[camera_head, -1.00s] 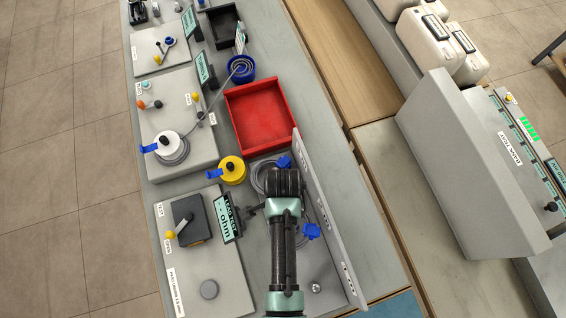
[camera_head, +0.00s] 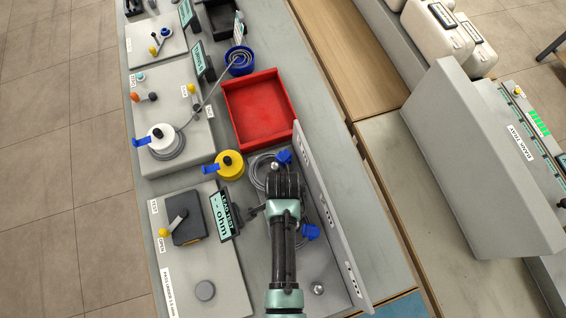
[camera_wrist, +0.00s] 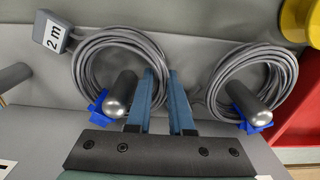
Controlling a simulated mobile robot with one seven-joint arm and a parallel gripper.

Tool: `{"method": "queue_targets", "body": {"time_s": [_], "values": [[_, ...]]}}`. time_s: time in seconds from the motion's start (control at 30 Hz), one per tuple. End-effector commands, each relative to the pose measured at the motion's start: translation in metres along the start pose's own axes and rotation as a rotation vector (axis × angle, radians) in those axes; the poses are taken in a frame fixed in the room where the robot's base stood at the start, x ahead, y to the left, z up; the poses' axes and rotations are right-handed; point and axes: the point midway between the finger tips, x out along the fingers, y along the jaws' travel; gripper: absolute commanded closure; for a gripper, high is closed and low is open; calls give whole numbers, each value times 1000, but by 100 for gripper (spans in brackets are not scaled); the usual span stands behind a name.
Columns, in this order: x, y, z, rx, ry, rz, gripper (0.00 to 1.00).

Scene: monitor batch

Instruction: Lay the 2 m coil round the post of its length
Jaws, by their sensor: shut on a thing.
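The 2 m coil, a grey cable ring (camera_wrist: 88,75) with a grey "2 m" tag (camera_wrist: 52,33) and a blue clip (camera_wrist: 108,112), lies around a round-topped metal post (camera_wrist: 120,95) in the wrist view. My gripper (camera_wrist: 166,75) is shut on the right side of this ring. In the head view my gripper (camera_head: 284,180) hides most of the coil, and its blue clip (camera_head: 310,231) shows. The length label of this post is not readable, and I cannot tell whether the ring touches the tray floor.
A second coil (camera_wrist: 217,85) lies around the neighbouring post (camera_wrist: 243,98), close to my fingers. A bare post (camera_head: 317,288) stands at the other end. A labelled upright panel (camera_head: 335,235) borders the posts. A red tray (camera_head: 258,108) and yellow spool (camera_head: 229,166) are nearby.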

Motion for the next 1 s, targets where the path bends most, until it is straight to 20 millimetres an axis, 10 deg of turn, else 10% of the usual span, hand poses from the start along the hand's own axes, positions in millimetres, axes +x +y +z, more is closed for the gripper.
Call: {"method": "queue_targets", "body": {"time_s": [0.57, 0.6, 0.77, 1.0], "values": [[7, 0, 0, 0, 0, 0, 100], [6, 0, 0, 0, 0, 0, 77], [6, 0, 0, 0, 0, 0, 48], [6, 0, 0, 0, 0, 1, 45]]}}
